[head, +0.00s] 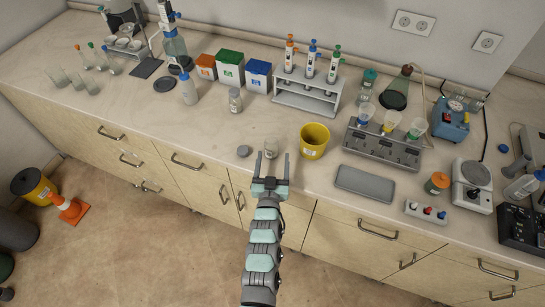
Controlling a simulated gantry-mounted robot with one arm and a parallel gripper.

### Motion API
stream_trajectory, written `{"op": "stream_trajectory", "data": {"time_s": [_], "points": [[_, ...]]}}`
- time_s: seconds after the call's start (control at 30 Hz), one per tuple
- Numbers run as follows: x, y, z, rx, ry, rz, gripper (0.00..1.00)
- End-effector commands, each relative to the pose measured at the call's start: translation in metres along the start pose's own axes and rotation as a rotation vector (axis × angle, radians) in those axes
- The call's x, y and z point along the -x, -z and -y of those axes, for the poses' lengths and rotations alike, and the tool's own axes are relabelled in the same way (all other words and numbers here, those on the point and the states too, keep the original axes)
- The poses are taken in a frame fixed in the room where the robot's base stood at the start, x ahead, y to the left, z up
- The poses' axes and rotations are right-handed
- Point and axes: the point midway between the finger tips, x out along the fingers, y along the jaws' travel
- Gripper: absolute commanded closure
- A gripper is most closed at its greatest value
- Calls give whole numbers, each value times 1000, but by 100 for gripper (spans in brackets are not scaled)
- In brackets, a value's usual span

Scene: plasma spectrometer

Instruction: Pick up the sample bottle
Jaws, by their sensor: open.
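A small clear glass bottle (271,147) stands upright near the front edge of the counter, and I take it to be the sample bottle. My gripper (272,160) is open, with its two fingers pointing toward the back of the counter. In the picture, the bottle shows between the fingertips. I cannot tell whether the fingers touch it or how far above the counter they are. A round grey lid (244,151) lies just left of the left finger. A similar small labelled bottle (235,101) stands farther back.
A yellow bucket (313,141) stands close to the right of my gripper. A pipette rack (306,99) and coloured boxes (231,72) stand behind. A funnel stand (382,145) and grey tray (365,183) are farther right. The counter left of the lid is fairly clear.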

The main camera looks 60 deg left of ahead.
Motion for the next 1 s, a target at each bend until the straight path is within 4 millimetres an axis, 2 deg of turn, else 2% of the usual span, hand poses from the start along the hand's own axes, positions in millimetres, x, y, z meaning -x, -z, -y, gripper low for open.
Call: {"op": "stream_trajectory", "data": {"time_s": [0.03, 0.1, 0.43, 0.77, 1.0], "points": [[-3, -7, 7, 0, 10, 12, 31], [-7, -8, 9, 0, 13, 21, 31], [-48, -6, 9, 0, 12, 19, 31], [-69, -7, 9, 0, 12, 17, 31], [-99, -7, 10, 0, 12, 18, 31]]}}
